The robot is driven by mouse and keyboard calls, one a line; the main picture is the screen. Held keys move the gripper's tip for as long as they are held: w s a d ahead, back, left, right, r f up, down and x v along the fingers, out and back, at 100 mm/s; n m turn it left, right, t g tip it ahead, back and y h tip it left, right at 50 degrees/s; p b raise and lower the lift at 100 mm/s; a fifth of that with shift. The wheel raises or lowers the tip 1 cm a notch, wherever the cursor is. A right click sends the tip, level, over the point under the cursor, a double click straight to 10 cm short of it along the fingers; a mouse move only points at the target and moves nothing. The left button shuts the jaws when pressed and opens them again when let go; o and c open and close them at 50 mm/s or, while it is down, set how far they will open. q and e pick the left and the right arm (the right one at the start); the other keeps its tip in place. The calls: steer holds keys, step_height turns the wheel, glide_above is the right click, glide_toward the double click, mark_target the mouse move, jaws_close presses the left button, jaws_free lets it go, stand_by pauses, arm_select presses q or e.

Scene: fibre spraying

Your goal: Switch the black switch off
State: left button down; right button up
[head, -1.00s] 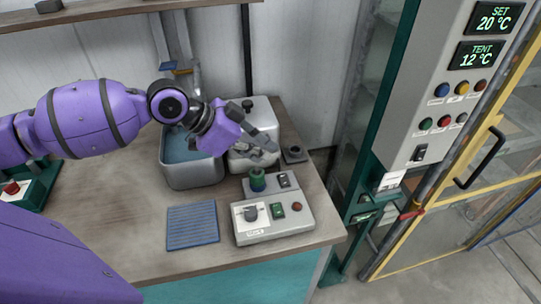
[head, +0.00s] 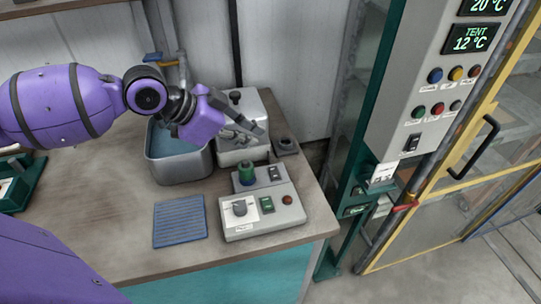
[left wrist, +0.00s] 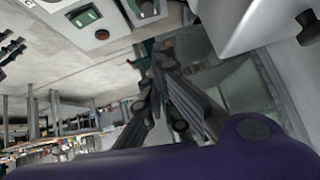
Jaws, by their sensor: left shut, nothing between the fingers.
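A black rocker switch (head: 274,173) is on the raised back part of the grey control box (head: 262,223) on the bench. It also shows at the top of the left wrist view (left wrist: 147,8). Another black rocker (head: 411,143) is on the tall grey cabinet panel to the right. My left gripper (head: 256,130) is shut and empty, above and behind the control box, apart from its switch. Its fingers also show in the left wrist view (left wrist: 163,62). I cannot read either rocker's position. My right gripper is not in view.
Bare bench lies farther left.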

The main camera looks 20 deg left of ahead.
arm_select(q)
steer(key=shift+w+d+f, duration=0.15)
steer(key=shift+d+f, duration=0.1)
glide_above(274, 172)
steer(key=s, duration=0.1)
step_height(274, 172, down, 6)
steer(key=shift+d+r, duration=0.1)
steer(key=shift+r, duration=0.05)
steer(key=f, duration=0.3)
steer(key=shift+w+d+f, duration=0.1)
steer(key=shift+w+f, duration=0.15)
steer(key=shift+w, duration=0.15)
steer(key=shift+f, duration=0.6)
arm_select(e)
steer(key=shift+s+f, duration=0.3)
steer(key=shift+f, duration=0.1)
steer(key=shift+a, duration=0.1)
arm_select(q)
steer(key=shift+w+a+f+g+b, duration=0.3)
steer(key=shift+f+g+b, duration=0.1)
steer(key=shift+f+b, duration=0.25)
steer(key=shift+s+r, duration=0.15)
steer(key=shift+r, duration=0.05)
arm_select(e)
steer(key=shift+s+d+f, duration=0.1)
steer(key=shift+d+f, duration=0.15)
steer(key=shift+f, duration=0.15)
